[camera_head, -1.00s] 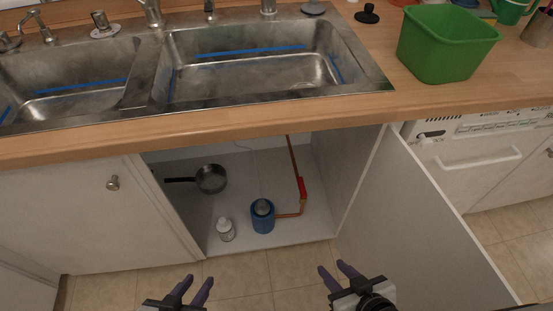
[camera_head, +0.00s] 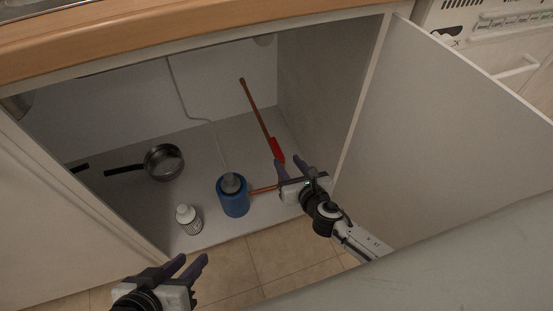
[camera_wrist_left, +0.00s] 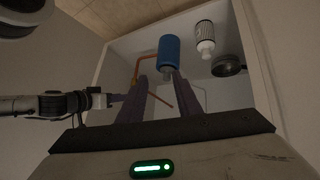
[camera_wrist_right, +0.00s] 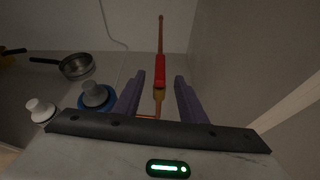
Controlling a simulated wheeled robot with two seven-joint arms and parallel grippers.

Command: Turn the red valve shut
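The red valve handle (camera_head: 276,149) sits on a copper pipe (camera_head: 258,112) inside the open sink cabinet, at the right. It lies in line with the pipe. My right gripper (camera_head: 293,163) is open at the cabinet mouth, just in front of the valve. In the right wrist view the red valve (camera_wrist_right: 160,72) shows between and beyond the two purple fingers, with no contact visible. My left gripper (camera_head: 188,267) is open and empty, in front of the cabinet at lower left.
A blue canister (camera_head: 235,203), a white bottle (camera_head: 188,220) and a pan (camera_head: 163,162) stand on the cabinet floor. The open cabinet door (camera_head: 440,140) is close to my right arm. The wooden counter edge (camera_head: 180,32) is above.

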